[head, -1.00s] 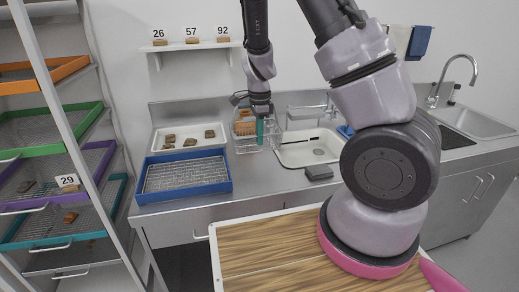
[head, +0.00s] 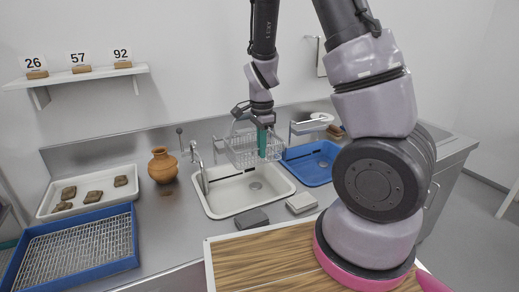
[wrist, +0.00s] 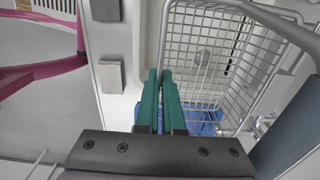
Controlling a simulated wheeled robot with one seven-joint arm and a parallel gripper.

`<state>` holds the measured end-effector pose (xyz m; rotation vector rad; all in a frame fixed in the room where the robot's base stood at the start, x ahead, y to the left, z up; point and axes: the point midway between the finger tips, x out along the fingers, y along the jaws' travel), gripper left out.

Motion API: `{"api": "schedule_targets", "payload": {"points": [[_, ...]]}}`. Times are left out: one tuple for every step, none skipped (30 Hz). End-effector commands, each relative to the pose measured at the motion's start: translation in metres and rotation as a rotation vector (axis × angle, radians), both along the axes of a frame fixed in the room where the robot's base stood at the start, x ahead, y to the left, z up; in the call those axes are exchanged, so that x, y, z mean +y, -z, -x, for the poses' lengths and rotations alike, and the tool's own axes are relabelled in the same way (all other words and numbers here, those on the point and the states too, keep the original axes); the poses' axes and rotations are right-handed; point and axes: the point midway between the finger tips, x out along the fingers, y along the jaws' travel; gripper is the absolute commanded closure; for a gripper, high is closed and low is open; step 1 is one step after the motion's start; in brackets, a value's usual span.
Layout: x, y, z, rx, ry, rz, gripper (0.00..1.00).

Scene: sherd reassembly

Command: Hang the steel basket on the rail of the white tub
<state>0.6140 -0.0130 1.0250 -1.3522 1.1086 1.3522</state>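The steel basket (head: 240,150), a wire mesh box, is in the air over the back of the white tub (head: 222,207) in the head view. My gripper (head: 262,142), with teal fingers, is shut on the basket's near side. In the wrist view, the fingers (wrist: 161,102) are close together at the left edge of the basket (wrist: 212,50), with the mesh spreading to the right. The white tub is sunk in the counter and looks empty. I cannot clearly make out its rail, or whether the basket touches the tub.
A tap (head: 203,170) stands at the tub's left, with a brown pot (head: 162,167) beyond it. A blue tub (head: 318,178) is to the right. A dark block (head: 251,219) and a lighter block (head: 301,203) lie in front. A sherd tray (head: 128,193) and blue rack (head: 128,262) stand left.

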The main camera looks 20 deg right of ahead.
Motion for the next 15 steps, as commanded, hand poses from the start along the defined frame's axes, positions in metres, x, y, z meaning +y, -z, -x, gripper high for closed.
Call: {"api": "schedule_targets", "payload": {"points": [[0.0,0.0,-0.001,-0.001,-0.001,0.0,1.0],[0.001,0.0,-0.002,-0.001,-0.001,0.0,1.0],[0.001,0.0,-0.004,-0.001,-0.001,0.0,1.0],[0.001,0.0,-0.006,-0.001,-0.001,0.0,1.0],[0.001,0.001,-0.007,-0.001,-0.001,0.0,1.0],[0.002,0.001,-0.009,-0.001,0.0,0.0,1.0],[0.002,0.001,-0.011,-0.001,0.0,0.0,1.0],[0.002,0.002,-0.012,0.0,0.0,0.0,1.0],[0.003,0.002,-0.015,0.0,0.0,0.0,1.0],[0.003,0.003,-0.017,-0.001,0.0,0.0,1.0],[0.004,0.003,-0.019,-0.001,-0.001,0.0,1.0],[0.004,0.003,-0.021,-0.001,-0.001,0.0,1.0],[0.004,0.004,-0.022,-0.001,-0.001,0.0,1.0],[0.005,0.004,-0.024,-0.001,-0.001,0.0,1.0],[0.005,0.004,-0.027,-0.001,0.0,0.0,1.0]]}}
